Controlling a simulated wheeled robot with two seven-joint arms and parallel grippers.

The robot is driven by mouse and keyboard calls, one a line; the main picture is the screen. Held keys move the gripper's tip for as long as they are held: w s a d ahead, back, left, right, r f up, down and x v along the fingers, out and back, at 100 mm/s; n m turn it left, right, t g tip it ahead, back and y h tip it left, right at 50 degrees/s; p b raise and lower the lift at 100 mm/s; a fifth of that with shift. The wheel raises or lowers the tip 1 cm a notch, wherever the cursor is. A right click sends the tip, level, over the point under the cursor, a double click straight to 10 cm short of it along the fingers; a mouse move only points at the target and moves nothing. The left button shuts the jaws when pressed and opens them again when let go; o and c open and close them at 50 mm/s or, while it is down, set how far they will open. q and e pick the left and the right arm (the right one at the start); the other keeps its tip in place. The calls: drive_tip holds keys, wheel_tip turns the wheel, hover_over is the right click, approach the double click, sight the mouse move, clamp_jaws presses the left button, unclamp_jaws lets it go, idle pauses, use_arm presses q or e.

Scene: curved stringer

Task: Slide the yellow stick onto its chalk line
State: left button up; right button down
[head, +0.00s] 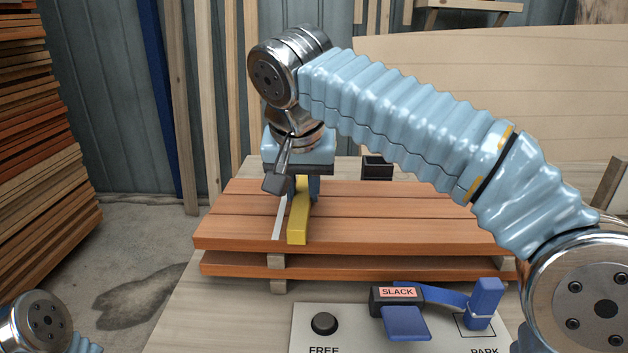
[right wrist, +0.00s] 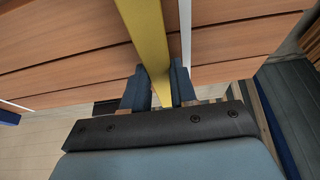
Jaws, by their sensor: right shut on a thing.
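The yellow stick (head: 298,222) lies across the upper layer of reddish boards (head: 400,210), pointing towards me. A white chalk line (head: 280,218) runs along the boards just left of the stick, with a narrow gap of bare wood between them. My right gripper (head: 304,188) is shut on the far part of the stick. In the right wrist view the stick (right wrist: 143,25) passes between the two dark blue fingers (right wrist: 160,88), and the chalk line (right wrist: 185,35) shows to its right. My left gripper is out of view; only part of my left arm shows at the lower left.
A panel (head: 345,318) in front carries a black FREE knob (head: 324,323), a SLACK buckle (head: 397,299) with blue strap, and a blue block (head: 486,303) by PARK. A small black box (head: 377,168) stands behind the boards. Stacked timber (head: 45,150) fills the left side.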

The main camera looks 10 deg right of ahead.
drive_tip(key=shift+w+a+p, duration=0.15)
drive_tip(key=shift+w+a, duration=0.1)
drive_tip(key=shift+a, duration=0.55)
drive_tip(key=shift+w+a+p, duration=0.15)
drive_tip(key=shift+w+a, duration=0.05)
drive_tip(key=shift+a, duration=0.6)
drive_tip(key=c, duration=0.8)
unclamp_jaws()
